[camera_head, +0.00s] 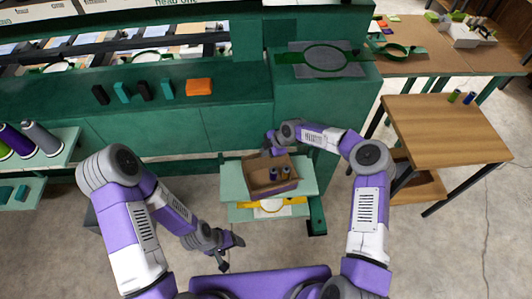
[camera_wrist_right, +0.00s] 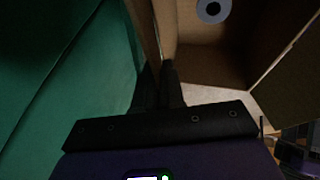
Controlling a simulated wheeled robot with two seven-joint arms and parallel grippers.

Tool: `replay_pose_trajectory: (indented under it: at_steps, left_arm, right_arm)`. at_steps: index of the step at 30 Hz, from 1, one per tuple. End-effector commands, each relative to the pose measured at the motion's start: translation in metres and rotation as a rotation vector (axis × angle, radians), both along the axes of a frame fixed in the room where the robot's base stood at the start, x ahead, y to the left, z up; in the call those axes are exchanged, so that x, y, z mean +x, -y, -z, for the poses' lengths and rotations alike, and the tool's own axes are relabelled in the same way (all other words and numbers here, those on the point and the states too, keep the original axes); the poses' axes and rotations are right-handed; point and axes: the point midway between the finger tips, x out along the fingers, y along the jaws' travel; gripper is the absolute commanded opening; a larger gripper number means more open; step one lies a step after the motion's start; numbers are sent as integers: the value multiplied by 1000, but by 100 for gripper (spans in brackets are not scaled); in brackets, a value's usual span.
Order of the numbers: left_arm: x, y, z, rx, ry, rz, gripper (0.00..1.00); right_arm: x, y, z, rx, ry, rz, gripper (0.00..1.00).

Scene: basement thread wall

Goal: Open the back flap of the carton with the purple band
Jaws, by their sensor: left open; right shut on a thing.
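The brown carton (camera_head: 262,178) stands on a pale green stand in the middle of the head view, its top at least partly open. Dark spools (camera_head: 286,172) show inside, and a purple strip shows low on its front. My right gripper (camera_head: 273,145) is at the carton's back edge. In the right wrist view its dark fingers (camera_wrist_right: 160,85) are shut on an upright cardboard panel (camera_wrist_right: 152,30), seemingly the back flap. A round spool end (camera_wrist_right: 213,10) shows inside the carton there. My left gripper (camera_head: 231,252) is open and empty, low over the floor left of the stand.
The stand (camera_head: 232,182) has a lower shelf with a yellow item. A green cabinet (camera_head: 235,125) rises close behind the carton, also filling the left of the wrist view. A wooden table (camera_head: 445,130) stands at right. The floor at left front is clear.

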Motion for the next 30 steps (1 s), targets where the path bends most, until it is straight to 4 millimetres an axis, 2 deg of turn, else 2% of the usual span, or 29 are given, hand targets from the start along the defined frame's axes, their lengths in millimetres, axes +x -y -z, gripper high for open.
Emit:
replay_pose_trajectory:
  at_steps: [11, 12, 15, 16, 25, 30]
  left_arm:
    - [0, 0, 0, 0, 0, 0, 73]
    - [0, 0, 0, 0, 0, 0, 73]
    - [0, 0, 0, 0, 0, 0, 73]
    - [0, 0, 0, 0, 0, 0, 73]
    - [0, 0, 0, 0, 0, 0, 73]
    - [0, 0, -4, 0, 0, 0, 73]
  right_arm:
    - [0, 0, 0, -1, -3, 0, 0]
    - [0, 0, 0, -1, -3, 0, 13]
    - [0, 0, 0, 0, -2, 0, 28]
    - [0, 0, 0, 0, -2, 0, 30]
    - [0, 1, -3, -1, -2, 0, 30]
    - [-4, 11, -23, -3, 1, 1, 30]
